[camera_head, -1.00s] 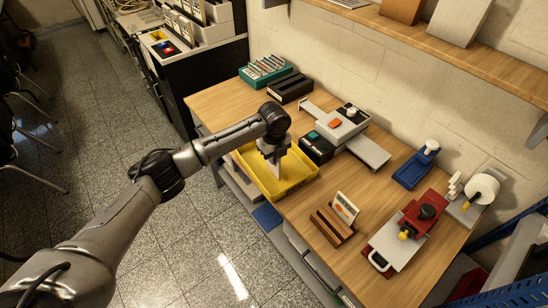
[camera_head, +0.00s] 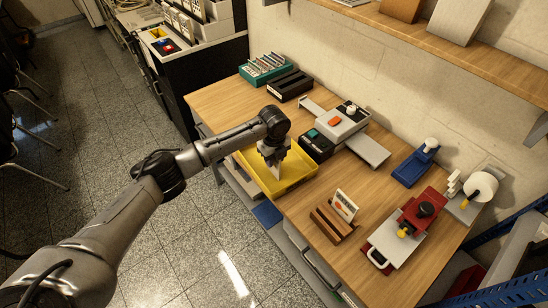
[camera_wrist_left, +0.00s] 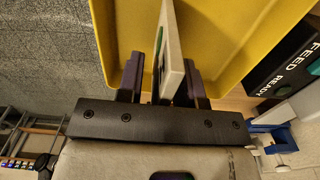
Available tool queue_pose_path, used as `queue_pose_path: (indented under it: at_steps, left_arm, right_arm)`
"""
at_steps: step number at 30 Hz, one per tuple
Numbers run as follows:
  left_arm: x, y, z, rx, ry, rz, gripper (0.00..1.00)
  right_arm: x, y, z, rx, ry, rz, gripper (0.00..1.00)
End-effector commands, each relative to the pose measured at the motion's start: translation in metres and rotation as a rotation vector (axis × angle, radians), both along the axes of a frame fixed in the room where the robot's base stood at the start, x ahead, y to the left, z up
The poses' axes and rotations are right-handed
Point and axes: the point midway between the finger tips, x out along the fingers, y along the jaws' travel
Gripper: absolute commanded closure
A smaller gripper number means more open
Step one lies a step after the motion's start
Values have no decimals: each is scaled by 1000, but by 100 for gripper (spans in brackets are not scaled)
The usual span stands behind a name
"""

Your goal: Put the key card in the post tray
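The white key card (camera_head: 277,172) stands edge-on, slightly tilted, inside the yellow tray (camera_head: 302,185), below my left gripper (camera_head: 273,157). In the left wrist view, the card (camera_wrist_left: 174,45) is between the fingers of my left gripper (camera_wrist_left: 162,80), with a gap beside the left finger. The fingers are spread apart and seem not to clamp it. Whether the card's lower edge rests on the tray floor is hard to tell. The yellow tray also fills the top of the left wrist view (camera_wrist_left: 235,35). My right gripper is out of view.
A black reader box (camera_head: 316,146) stands right behind the tray, beside a grey device (camera_head: 345,122). A wooden holder (camera_head: 332,222) with another white card (camera_head: 345,206) is at front right. A red press (camera_head: 422,212) and blue stand (camera_head: 412,172) are further right.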

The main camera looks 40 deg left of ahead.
Motion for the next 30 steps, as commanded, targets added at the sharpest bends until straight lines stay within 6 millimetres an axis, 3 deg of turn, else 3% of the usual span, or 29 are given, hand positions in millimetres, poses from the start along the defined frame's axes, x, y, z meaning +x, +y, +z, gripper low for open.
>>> queue_pose_path:
  at_steps: [8, 21, 30]
  left_arm:
    - [1, 0, 10, 0, -2, 0, 67]
    - [1, 0, 87, -1, -3, 0, 67]
    - [0, 0, 118, -1, 0, 0, 67]
  right_arm:
    - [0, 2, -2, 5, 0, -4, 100]
    - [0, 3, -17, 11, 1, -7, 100]
    - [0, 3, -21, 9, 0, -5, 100]
